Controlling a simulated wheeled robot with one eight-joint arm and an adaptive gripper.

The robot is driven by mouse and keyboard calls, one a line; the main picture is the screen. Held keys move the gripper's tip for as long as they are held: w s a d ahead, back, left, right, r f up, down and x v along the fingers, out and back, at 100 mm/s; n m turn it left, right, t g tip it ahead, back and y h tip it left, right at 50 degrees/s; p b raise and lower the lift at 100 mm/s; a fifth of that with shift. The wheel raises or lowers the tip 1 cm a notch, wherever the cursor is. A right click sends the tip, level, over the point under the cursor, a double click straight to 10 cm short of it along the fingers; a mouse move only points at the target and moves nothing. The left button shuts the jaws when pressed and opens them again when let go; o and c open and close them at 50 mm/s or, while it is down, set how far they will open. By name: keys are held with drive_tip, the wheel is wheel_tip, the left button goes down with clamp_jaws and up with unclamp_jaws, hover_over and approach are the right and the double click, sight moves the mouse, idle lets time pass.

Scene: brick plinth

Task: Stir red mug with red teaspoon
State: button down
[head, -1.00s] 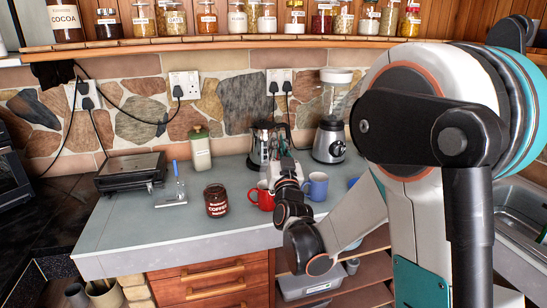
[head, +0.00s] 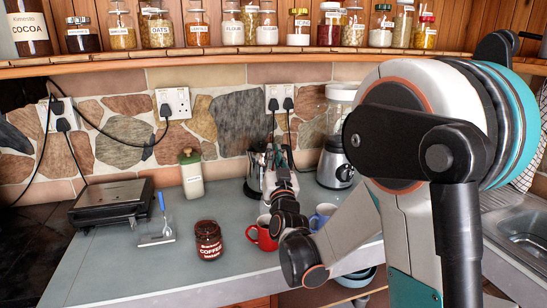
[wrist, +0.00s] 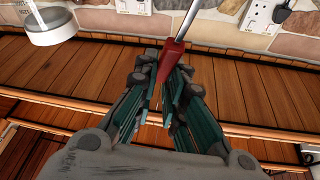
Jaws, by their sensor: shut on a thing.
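The red mug (head: 264,235) stands upright on the grey worktop near its front edge, partly hidden behind my arm. My gripper (head: 280,158) is above and behind it in the head view, in front of the glass coffee press. In the wrist view my gripper (wrist: 166,85) is shut on the red teaspoon (wrist: 172,62). The spoon's red handle is between the fingertips and its metal shaft runs out past the top edge of the picture. The spoon's bowl is out of view, and I cannot make out the spoon in the head view.
A coffee jar (head: 208,241) stands left of the mug and a blue mug (head: 322,217) to its right. The coffee press (head: 256,170) and blender (head: 336,160) stand behind. A blue-handled tool (head: 162,208) and a grill (head: 112,203) are left. A jar shelf (head: 210,55) overhangs the worktop.

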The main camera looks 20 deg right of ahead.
wheel_tip(320, 180, down, 14)
drive_tip(key=b, duration=0.6)
idle(1.2)
idle(0.5)
